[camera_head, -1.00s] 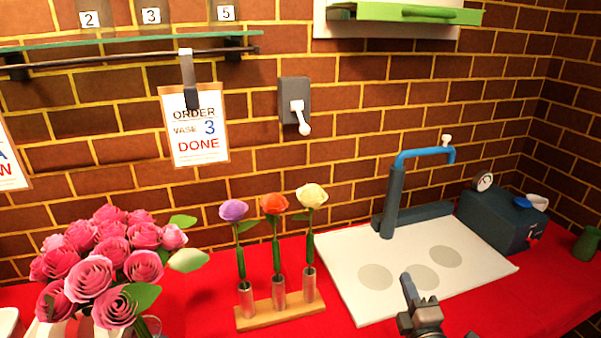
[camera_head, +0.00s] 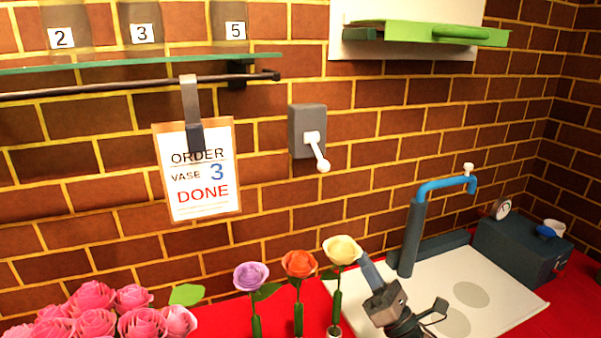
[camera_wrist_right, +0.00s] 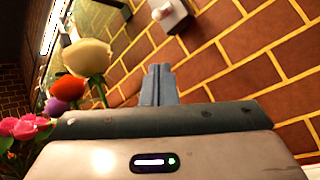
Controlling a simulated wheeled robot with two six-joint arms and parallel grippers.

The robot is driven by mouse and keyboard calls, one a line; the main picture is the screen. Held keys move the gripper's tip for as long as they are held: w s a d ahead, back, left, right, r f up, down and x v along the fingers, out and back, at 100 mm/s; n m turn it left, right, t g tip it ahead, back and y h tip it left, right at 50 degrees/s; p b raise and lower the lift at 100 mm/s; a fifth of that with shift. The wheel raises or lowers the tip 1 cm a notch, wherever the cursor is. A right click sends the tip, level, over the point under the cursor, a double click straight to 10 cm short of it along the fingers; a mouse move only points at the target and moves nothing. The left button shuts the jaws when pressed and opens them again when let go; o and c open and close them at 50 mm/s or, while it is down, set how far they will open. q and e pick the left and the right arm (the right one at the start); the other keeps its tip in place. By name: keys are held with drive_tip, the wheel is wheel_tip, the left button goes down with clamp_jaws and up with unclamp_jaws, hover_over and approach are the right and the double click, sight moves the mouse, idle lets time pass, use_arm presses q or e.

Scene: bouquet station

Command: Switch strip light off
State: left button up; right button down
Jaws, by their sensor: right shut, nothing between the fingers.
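A grey wall switch box (camera_head: 307,131) with a white lever (camera_head: 317,150) is mounted on the brick wall, right of the order card. The lever points down and slightly to the right. In the right wrist view the switch (camera_wrist_right: 170,14) shows at the top, beyond my fingers. My right gripper (camera_head: 366,262) is shut and empty, below and to the right of the switch and apart from it. Its closed fingers also show in the right wrist view (camera_wrist_right: 159,84). A lit strip (camera_wrist_right: 52,28) glows at the upper left of that view. My left gripper is not in view.
Purple, orange and cream flowers (camera_head: 299,264) stand just left of my right gripper. The blue tap (camera_head: 440,186) is to its right. The order card (camera_head: 198,172) hangs from a rail left of the switch. The wall around the switch is clear.

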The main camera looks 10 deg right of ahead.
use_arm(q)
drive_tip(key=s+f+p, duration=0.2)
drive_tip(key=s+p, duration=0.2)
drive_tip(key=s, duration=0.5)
use_arm(e)
drive_tip(key=p, duration=0.6)
approach(318, 152)
drive_tip(key=w+a, duration=0.3)
drive_tip(key=a, duration=0.1)
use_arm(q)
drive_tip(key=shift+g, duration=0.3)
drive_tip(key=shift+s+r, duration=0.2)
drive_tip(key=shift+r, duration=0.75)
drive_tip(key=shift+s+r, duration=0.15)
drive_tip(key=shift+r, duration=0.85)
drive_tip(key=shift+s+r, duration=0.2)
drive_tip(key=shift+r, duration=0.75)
use_arm(e)
drive_tip(key=shift+w+a+r, duration=0.1)
drive_tip(key=shift+w+r, duration=0.3)
drive_tip(key=shift+r, duration=0.15)
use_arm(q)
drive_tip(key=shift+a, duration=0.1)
